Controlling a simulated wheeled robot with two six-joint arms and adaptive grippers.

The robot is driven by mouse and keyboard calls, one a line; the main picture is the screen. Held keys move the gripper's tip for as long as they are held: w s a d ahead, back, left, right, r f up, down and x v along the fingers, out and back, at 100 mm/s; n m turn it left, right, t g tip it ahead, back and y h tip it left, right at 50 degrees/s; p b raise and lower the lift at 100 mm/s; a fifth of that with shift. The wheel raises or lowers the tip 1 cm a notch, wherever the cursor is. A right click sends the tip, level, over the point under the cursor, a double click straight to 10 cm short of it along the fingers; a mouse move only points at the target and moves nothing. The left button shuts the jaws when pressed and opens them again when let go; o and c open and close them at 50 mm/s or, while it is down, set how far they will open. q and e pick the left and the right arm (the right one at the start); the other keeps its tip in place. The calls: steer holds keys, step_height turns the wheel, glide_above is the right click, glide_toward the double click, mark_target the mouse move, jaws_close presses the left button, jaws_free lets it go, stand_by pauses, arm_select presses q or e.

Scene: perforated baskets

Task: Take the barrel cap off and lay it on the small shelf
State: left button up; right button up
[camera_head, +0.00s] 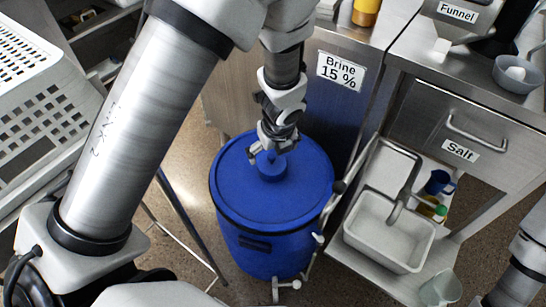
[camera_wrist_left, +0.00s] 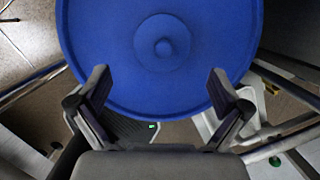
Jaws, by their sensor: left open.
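A blue barrel (camera_head: 255,235) stands on the floor in the head view, with a round blue lid (camera_head: 235,190) on top. A small raised round cap (camera_head: 271,172) sits at the lid's middle; in the left wrist view the cap (camera_wrist_left: 163,38) shows with a small knob in its centre. My left gripper (camera_head: 268,152) is over the lid near the cap. Its fingers are spread wide with nothing between them, and the cap lies ahead of the fingertips in the left wrist view (camera_wrist_left: 158,80). My right gripper is out of view. Which surface is the small shelf, I cannot tell.
A metal counter with a "Brine 15 %" label (camera_head: 341,70) stands behind the barrel. Right of it, a low metal shelf (camera_head: 375,285) holds a white tub (camera_head: 390,240), a blue mug (camera_head: 437,182) and a bottle (camera_head: 432,209). A white perforated basket (camera_head: 40,110) stands at left.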

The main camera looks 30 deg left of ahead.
mark_target(272, 158)
arm_select(q)
steer(key=shift+m, duration=0.4)
steer(key=b+x, duration=0.4)
steer(key=x, duration=0.1)
steer(key=b+x, duration=0.2)
steer(key=shift+w+f+b, duration=0.1)
steer(key=shift+w+b, duration=0.2)
steer(key=shift+b, duration=0.1)
steer(key=shift+r, duration=0.2)
steer(key=c, duration=1)
